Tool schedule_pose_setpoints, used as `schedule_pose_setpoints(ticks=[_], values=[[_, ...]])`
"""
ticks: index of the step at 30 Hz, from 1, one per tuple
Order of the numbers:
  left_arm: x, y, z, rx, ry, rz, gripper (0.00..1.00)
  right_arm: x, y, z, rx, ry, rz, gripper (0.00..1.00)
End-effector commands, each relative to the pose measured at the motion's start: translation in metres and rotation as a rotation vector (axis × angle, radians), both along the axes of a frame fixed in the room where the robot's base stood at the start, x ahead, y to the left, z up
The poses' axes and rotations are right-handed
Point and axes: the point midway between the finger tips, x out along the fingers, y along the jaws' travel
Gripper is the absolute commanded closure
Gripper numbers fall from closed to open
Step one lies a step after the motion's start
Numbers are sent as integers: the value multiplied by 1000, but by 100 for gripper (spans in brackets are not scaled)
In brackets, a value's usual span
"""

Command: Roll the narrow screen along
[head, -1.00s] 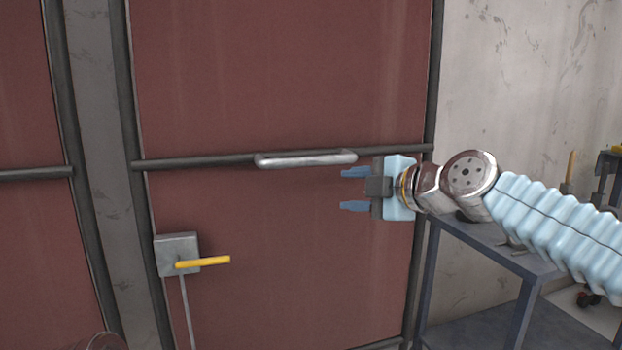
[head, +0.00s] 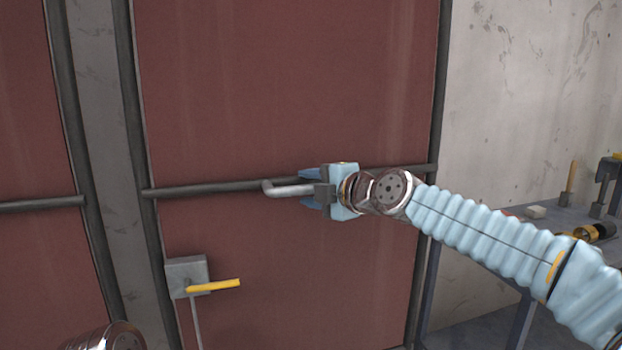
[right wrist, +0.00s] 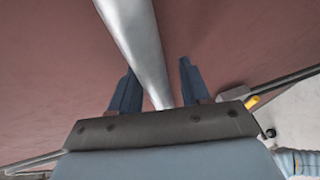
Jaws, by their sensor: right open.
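The narrow screen (head: 300,110) is a dark red panel in a dark tube frame, with a crossbar at mid height. A silver bar handle (head: 288,190) is fixed on it at the crossbar. My right gripper (head: 306,189) is at the right part of the handle. In the right wrist view the handle (right wrist: 138,45) runs between the two open blue fingers (right wrist: 157,88), with a gap visible beside it. A grey box with a yellow lever (head: 214,286) sits low on the left of the screen. My left gripper is not in view.
Another red panel (head: 30,120) stands at the left, past a grey strip. A metal workbench (head: 480,260) with tools stands at the right by the pale wall (head: 530,80), behind my right arm.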

Motion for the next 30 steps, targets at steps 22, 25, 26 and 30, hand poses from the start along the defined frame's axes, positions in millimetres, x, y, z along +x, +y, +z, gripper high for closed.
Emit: schedule_pose_setpoints(ticks=[22, 25, 26, 30], values=[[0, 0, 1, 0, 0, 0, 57, 2, 2, -1, -1, 1, 0, 100], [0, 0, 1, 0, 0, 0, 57, 2, 2, -1, -1, 1, 0, 100], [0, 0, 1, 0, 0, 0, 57, 2, 2, -2, -1, 1, 0, 100], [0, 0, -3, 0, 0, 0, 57, 0, 1, -3, -1, 1, 0, 100]])
